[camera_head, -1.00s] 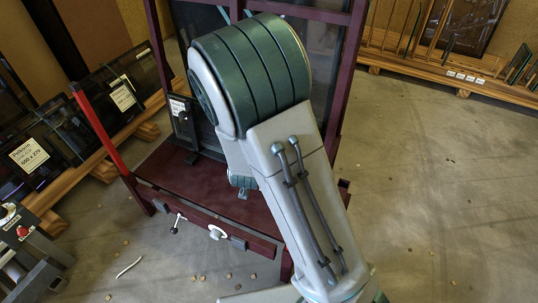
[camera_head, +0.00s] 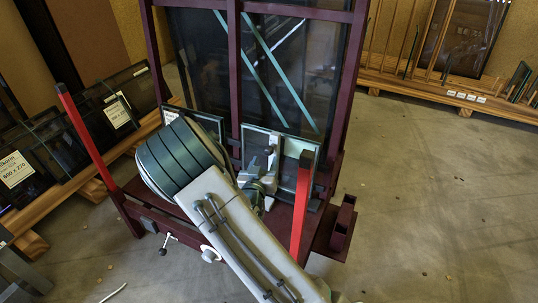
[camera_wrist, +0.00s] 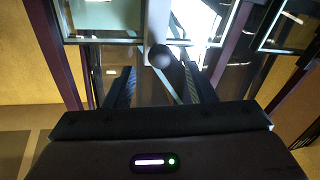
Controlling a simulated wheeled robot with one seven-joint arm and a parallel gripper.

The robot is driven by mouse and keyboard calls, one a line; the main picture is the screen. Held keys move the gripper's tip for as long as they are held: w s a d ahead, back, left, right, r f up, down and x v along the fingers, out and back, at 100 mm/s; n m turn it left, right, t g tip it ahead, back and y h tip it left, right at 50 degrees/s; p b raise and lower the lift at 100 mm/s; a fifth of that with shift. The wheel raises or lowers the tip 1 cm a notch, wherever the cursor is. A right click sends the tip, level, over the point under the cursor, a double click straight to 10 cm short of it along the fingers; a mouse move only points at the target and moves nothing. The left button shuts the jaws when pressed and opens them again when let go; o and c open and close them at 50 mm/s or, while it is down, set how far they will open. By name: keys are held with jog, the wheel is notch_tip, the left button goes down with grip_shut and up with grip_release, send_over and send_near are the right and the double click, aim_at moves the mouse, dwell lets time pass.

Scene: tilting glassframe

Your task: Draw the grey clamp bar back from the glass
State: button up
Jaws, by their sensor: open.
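My gripper (camera_wrist: 160,76) is open in the wrist view, with one dark ribbed finger on each side of a round grey knob (camera_wrist: 160,56). I cannot tell whether either finger touches the knob. In the head view my gripper (camera_head: 266,176) is at the small glass pane (camera_head: 292,144) on the maroon frame (camera_head: 236,75). My arm hides part of the pane and most of the bar.
Red posts stand at the left (camera_head: 88,140) and right (camera_head: 300,205) of the frame, the right one close to my gripper. A rack of panes (camera_head: 120,100) stands at left, and a wooden rack (camera_head: 430,85) at back right. The floor (camera_head: 430,200) at right is clear.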

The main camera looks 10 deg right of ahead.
aim_at(268, 154)
jog(key=b+x, duration=0.1)
jog(key=x, duration=0.5)
jog(key=shift+w, duration=0.2)
jog(key=shift+c, duration=0.3)
grip_shut()
jog(key=w+a+p+v, duration=0.1)
jog(key=a+v, duration=0.1)
jog(key=v, duration=1.2)
jog(key=shift+s+a, duration=0.15)
jog(key=shift+a, duration=0.2)
jog(key=shift+c, duration=1.2)
grip_release()
jog(key=o, duration=0.3)
jog(key=shift+s+a, duration=0.15)
jog(key=shift+a, duration=0.05)
